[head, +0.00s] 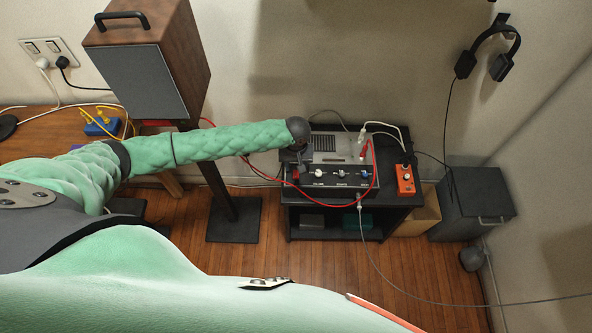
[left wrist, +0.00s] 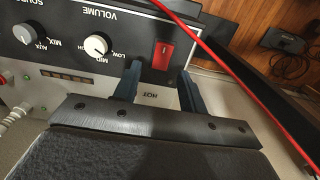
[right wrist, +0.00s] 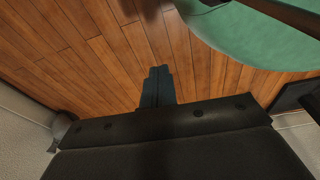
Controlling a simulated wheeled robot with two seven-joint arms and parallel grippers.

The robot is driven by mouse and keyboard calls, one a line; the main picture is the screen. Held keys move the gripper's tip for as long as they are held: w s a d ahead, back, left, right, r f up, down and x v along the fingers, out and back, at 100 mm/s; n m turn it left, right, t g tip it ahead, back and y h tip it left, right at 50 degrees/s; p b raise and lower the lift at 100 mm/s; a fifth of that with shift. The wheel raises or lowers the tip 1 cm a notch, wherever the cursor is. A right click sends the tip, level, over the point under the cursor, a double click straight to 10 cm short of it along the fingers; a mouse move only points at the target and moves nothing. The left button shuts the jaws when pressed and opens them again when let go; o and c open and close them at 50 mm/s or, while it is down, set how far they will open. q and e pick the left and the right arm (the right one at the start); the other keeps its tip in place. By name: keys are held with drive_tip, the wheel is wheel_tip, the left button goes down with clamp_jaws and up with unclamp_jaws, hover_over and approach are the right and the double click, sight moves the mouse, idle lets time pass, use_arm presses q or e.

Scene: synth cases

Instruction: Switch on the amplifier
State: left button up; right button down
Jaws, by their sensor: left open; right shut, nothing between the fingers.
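The amplifier (head: 330,172) is a grey and black box with knobs along its front, on a black stand. In the left wrist view its dark front panel shows a red rocker switch (left wrist: 164,55), a volume knob (left wrist: 97,44) and a source knob (left wrist: 27,33). My left gripper (left wrist: 160,82) is open, its two fingers near the panel on either side of the area just by the red switch; I cannot tell whether they touch. In the head view my left gripper (head: 297,160) is at the amplifier's left front. My right gripper (right wrist: 158,75) is shut and empty above the wooden floor.
A red cable (left wrist: 215,62) crosses close to the left gripper. An orange pedal (head: 405,179) stands on the stand (head: 385,205) right of the amplifier. A speaker (head: 150,70) stands to the left. A dark cabinet (head: 475,215) is at the right.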

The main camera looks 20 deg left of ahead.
use_arm(q)
drive_tip(key=shift+f+b, duration=0.6)
drive_tip(key=shift+f, duration=0.25)
use_arm(e)
drive_tip(key=shift+w+a+r, duration=0.15)
drive_tip(key=shift+w+r, duration=0.05)
drive_tip(key=shift+w, duration=0.45)
drive_tip(key=shift+w+a+r, duration=0.1)
drive_tip(key=shift+w+r, duration=0.05)
drive_tip(key=shift+w, duration=0.5)
drive_tip(key=shift+w+a+r, duration=0.15)
drive_tip(key=shift+w+r, duration=0.05)
drive_tip(key=shift+w, duration=0.45)
